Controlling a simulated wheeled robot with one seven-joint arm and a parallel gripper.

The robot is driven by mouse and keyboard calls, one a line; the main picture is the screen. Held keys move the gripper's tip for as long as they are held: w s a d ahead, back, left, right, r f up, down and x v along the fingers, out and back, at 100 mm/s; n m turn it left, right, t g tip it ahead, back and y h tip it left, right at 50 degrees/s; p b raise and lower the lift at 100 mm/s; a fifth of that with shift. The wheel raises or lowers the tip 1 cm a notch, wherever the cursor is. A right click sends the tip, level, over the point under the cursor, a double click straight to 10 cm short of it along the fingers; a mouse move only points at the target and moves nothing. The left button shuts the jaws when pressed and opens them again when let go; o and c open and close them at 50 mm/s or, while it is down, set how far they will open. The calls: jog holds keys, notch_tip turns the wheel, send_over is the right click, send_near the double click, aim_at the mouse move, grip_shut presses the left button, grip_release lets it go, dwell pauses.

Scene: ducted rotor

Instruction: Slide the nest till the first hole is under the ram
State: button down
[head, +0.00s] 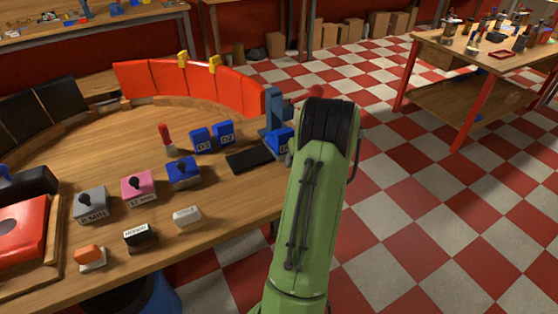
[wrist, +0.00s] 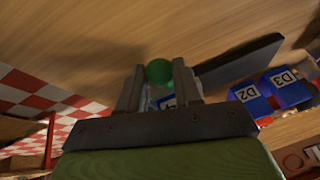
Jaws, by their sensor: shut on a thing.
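In the wrist view my gripper (wrist: 160,68) is shut on a round green knob (wrist: 159,73), just above the wooden bench. A blue part with a white label (wrist: 168,102) shows between and behind the fingers. What the knob belongs to is mostly hidden, so I cannot make out the nest or its holes for certain. In the head view a blue press (head: 273,108) stands at the bench's right end, partly behind my arm. The gap under its ram is not clear. My arm hides the gripper there.
A dark flat plate (head: 250,160) lies left of the press; it also shows in the wrist view (wrist: 238,60). Blue blocks D3 (head: 202,139) and D2 (head: 224,132) stand behind it. A blue box with a knob (head: 183,173) stands further left. The bench's front edge is close.

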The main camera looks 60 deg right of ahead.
jog(key=shift+s+d, duration=0.5)
jog(key=shift+d, duration=0.4)
jog(key=shift+w+a, duration=0.1)
jog(key=shift+a, duration=0.15)
jog(key=c, duration=0.8)
grip_release()
jog(key=p+v, duration=0.3)
jog(key=v, duration=1.2)
jog(key=shift+r+p, duration=0.35)
jog(key=shift+p, duration=0.05)
